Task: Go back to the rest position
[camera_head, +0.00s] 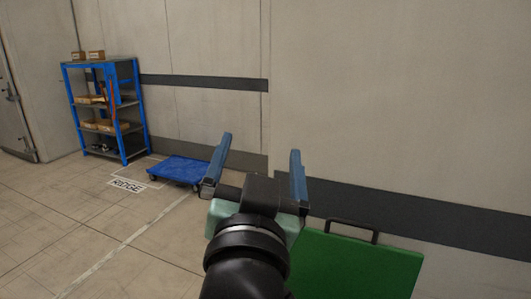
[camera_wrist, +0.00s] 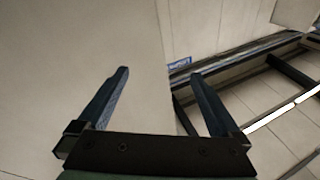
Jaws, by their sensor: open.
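My gripper (camera_head: 259,163) is raised in the middle of the head view, with its two blue fingers spread wide apart. Nothing is between the fingers. In the wrist view my gripper (camera_wrist: 163,95) also shows open and empty, against a plain pale wall surface. My arm reaches up from the bottom of the head view and hides part of the floor and wall base.
A green panel or cart with a black handle (camera_head: 355,265) stands at the lower right, close to my arm. A blue platform cart (camera_head: 178,169) sits by the wall. A blue shelf (camera_head: 108,108) holding boxes stands at the left. The floor at left is clear.

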